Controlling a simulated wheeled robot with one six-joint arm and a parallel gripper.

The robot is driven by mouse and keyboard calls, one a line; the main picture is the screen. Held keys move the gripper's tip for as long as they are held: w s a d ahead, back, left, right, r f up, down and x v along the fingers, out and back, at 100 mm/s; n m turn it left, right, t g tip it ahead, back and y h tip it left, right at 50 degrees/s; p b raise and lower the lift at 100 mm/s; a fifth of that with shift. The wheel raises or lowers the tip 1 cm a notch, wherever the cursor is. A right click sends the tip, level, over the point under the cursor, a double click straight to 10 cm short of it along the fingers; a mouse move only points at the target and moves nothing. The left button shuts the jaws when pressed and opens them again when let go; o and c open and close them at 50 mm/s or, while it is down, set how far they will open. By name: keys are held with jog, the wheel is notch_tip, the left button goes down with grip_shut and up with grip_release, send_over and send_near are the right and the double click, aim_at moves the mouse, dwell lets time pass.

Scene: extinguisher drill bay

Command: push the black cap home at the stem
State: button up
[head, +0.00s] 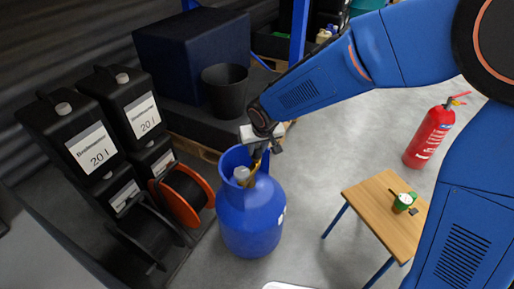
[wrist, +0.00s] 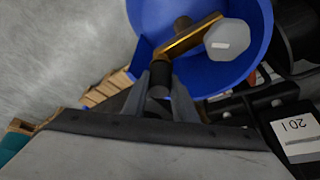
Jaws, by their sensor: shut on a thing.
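The blue gas bottle (head: 250,225) stands upright on the floor, with a raised collar (wrist: 262,72) around its valve. The brass valve stem (wrist: 187,38) shows inside the collar, with a grey hand knob (wrist: 228,40) beside it; the knob also shows in the head view (head: 241,174). My gripper (wrist: 159,92) is shut on the black cap (wrist: 160,74), which lies between the fingertips. The cap's front is at the near end of the brass stem. I cannot tell whether it sits around the stem or only against it. In the head view my gripper (head: 265,150) hides the cap.
Black canisters (head: 90,150) and cable reels (head: 182,195) stand left of the bottle. A dark bucket (head: 226,90) is behind it. A small wooden table (head: 385,215) and a red extinguisher (head: 430,135) are at the right. Open floor lies between bottle and table.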

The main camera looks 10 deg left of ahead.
jog(key=shift+f, duration=0.15)
jog(key=o, duration=1.1)
jog(key=shift+o, duration=0.2)
